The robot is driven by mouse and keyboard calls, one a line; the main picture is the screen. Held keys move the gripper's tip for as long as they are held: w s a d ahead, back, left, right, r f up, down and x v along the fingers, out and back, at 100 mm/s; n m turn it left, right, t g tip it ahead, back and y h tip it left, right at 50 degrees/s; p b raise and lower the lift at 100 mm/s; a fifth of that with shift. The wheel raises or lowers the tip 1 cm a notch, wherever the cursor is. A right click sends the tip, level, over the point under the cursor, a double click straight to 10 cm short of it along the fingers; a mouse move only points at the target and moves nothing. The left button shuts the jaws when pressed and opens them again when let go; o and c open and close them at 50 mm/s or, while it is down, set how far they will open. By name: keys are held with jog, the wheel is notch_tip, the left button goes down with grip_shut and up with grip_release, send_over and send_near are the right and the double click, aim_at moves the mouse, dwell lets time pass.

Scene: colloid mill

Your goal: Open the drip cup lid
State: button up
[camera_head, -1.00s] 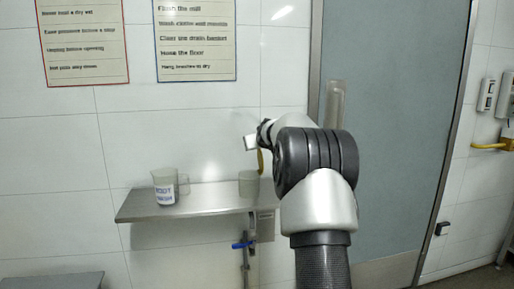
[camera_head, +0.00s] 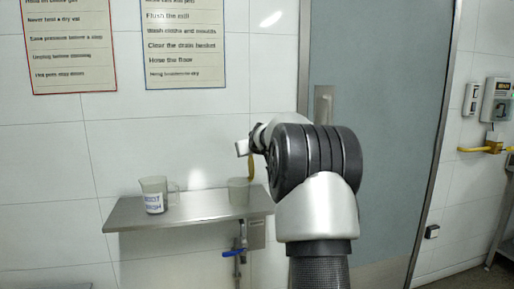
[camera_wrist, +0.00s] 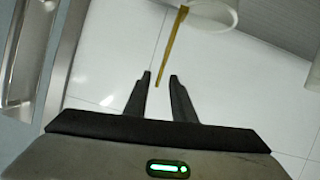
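A pale translucent cup (camera_head: 238,192) stands on the wall shelf, at its right end. A yellow strip (camera_head: 252,168) rises from near the cup's rim in the head view and looks like a lid seen edge-on. In the wrist view the strip (camera_wrist: 172,45) runs from beside the white round rim of the cup (camera_wrist: 215,12) down to between my fingertips. My gripper (camera_wrist: 160,76) has its fingers apart, with the strip's end in the gap; contact cannot be told. In the head view my arm partly hides the gripper (camera_head: 242,147) above the cup.
A labelled beaker (camera_head: 154,195) stands on the left part of the steel shelf (camera_head: 190,213). A blue-handled valve (camera_head: 234,252) hangs below it. A grey door (camera_head: 385,130) is behind my arm to the right. Two posters (camera_head: 185,45) hang above, and the wall between is clear.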

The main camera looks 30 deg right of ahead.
jog(key=b+v, duration=0.2)
jog(key=v, duration=1.2)
jog(key=shift+s, duration=0.3)
jog(key=shift+a+r, duration=0.1)
jog(key=shift+a, duration=0.05)
